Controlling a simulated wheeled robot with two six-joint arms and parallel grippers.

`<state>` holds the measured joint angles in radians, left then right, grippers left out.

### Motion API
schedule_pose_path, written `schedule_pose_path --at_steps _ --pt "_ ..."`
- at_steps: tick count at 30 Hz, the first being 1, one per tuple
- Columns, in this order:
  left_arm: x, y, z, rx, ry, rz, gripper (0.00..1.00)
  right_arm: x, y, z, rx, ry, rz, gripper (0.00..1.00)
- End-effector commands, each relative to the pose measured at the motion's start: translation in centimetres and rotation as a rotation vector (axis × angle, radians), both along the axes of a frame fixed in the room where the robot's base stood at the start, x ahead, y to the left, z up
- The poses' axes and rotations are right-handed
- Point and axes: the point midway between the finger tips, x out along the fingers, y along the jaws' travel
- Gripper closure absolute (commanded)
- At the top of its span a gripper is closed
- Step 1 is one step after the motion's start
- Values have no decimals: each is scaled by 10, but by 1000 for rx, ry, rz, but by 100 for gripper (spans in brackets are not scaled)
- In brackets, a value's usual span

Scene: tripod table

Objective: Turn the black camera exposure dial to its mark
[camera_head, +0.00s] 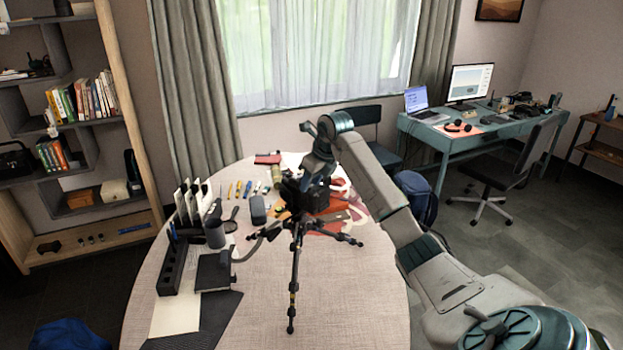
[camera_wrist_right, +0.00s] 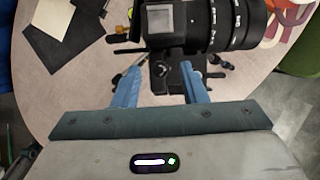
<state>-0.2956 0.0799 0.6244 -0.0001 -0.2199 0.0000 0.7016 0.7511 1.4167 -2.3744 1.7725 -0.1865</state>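The black camera (camera_head: 312,201) stands on a black tripod (camera_head: 294,262) on the round table. In the right wrist view the camera body (camera_wrist_right: 180,38) is at the top, with a pale square on it and its ringed lens (camera_wrist_right: 232,24) to the right. I cannot make out the exposure dial or its mark. My left gripper is out of view.
The table (camera_head: 372,300) is bare at its front right. A black phone-like object (camera_head: 258,209), small tools and a grey cylinder (camera_head: 215,233) lie or stand left of the tripod. A long black holder (camera_head: 172,268) is at the left edge. A blue desk (camera_head: 455,140) stands behind right.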

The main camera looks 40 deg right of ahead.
Motion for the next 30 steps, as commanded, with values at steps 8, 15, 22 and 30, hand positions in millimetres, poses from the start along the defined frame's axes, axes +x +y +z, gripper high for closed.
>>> schedule_pose_path --at_steps 8,15,22,30 --pt "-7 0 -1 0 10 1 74 0 0 0 0 0 0 75" --pt "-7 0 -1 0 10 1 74 0 0 0 0 -1 1 100" --pt "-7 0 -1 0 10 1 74 0 -1 0 0 -1 31 100" --pt "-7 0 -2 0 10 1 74 1 -2 1 0 -3 184 100"
